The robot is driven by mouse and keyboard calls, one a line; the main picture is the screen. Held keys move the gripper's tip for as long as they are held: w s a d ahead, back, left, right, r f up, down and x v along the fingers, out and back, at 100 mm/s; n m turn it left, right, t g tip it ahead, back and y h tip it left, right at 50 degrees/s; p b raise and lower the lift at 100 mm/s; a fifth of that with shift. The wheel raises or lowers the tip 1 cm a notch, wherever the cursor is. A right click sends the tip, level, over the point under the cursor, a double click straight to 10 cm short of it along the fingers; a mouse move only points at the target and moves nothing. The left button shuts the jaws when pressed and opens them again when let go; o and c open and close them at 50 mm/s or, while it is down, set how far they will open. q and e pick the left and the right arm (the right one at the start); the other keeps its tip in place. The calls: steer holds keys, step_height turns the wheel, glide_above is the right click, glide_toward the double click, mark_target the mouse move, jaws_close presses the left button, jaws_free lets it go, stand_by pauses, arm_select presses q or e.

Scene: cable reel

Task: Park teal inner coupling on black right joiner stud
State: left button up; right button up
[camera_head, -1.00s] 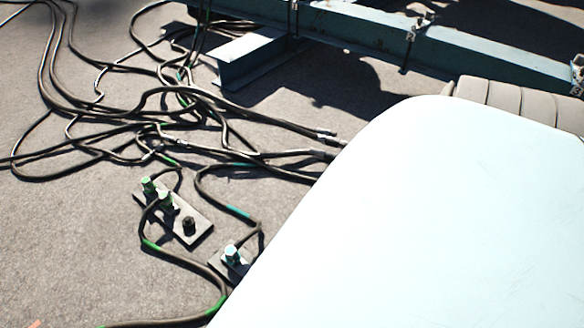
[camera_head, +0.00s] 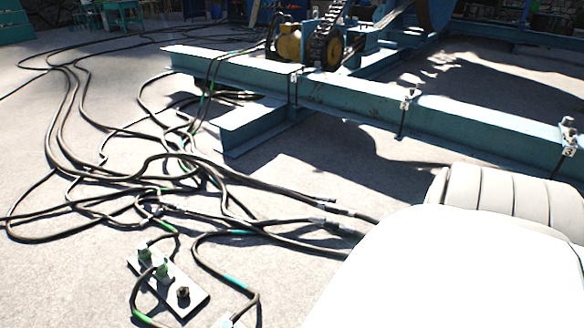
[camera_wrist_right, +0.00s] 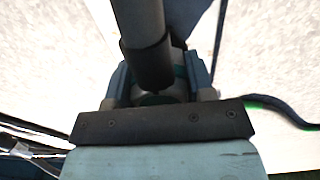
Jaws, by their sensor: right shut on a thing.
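In the right wrist view my right gripper (camera_wrist_right: 160,82) is shut on a dark cylindrical coupling (camera_wrist_right: 148,62). A grey cable-like shaft runs up from it, and a sliver of teal shows beside it between the fingers. In the head view a joiner plate (camera_head: 199,303) lies on the ground at lower left. Its black stud (camera_head: 183,293) stands bare at the right end, beside two green-marked studs or fittings (camera_head: 162,271). My pale right arm hides the right gripper in the head view. My left gripper is not in view.
Tangled black cables (camera_head: 75,150) cover the ground at left, some with green or teal bands (camera_head: 237,283). A second fitting (camera_head: 228,321) is cut off at the bottom edge. A blue steel beam frame (camera_head: 350,105) crosses behind. Bare ground lies left of the plate.

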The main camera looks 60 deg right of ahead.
steer(key=shift+f+b, duration=0.4)
steer(key=shift+f, duration=0.05)
steer(key=o, duration=1.1)
